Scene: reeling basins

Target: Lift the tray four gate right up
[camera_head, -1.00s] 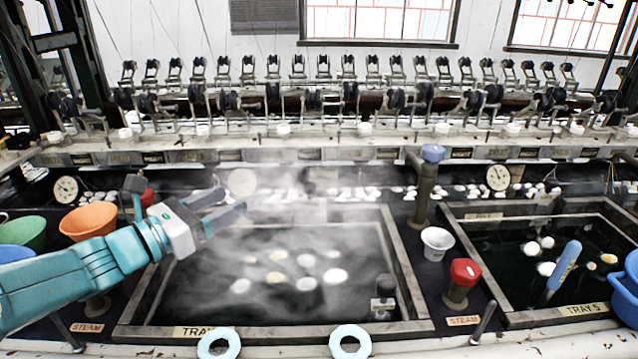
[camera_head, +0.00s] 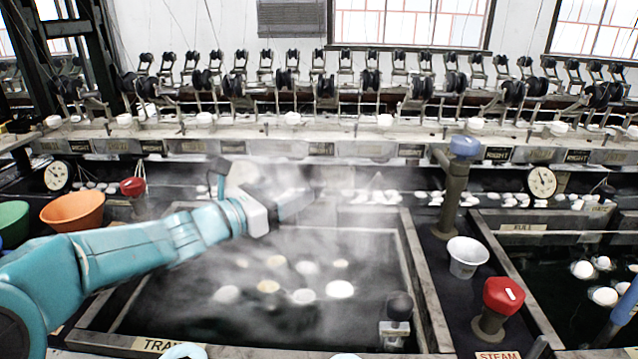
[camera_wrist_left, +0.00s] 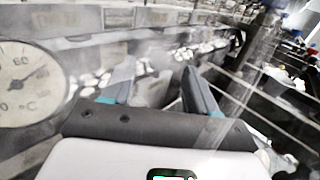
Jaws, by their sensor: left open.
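The tray basin (camera_head: 428,285) with a "TRA..." label stands in the middle, full of dark steaming water with several pale cocoons floating in it. A dark round knob on a metal block (camera_head: 396,328) stands at its front right inside corner; I cannot tell for sure whether this is the gate. My left gripper (camera_head: 296,203) is above the basin's back part, left of and farther back than the knob, touching nothing I can see. The left wrist view shows its two fingers apart and empty (camera_wrist_left: 160,92).
A blue-topped post (camera_head: 452,190), a white cup (camera_head: 467,257) and a red steam valve (camera_head: 497,305) stand right of the basin. Another basin (camera_head: 535,240) lies farther right. An orange bowl (camera_head: 72,211) is at left. Reeling frames line the back.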

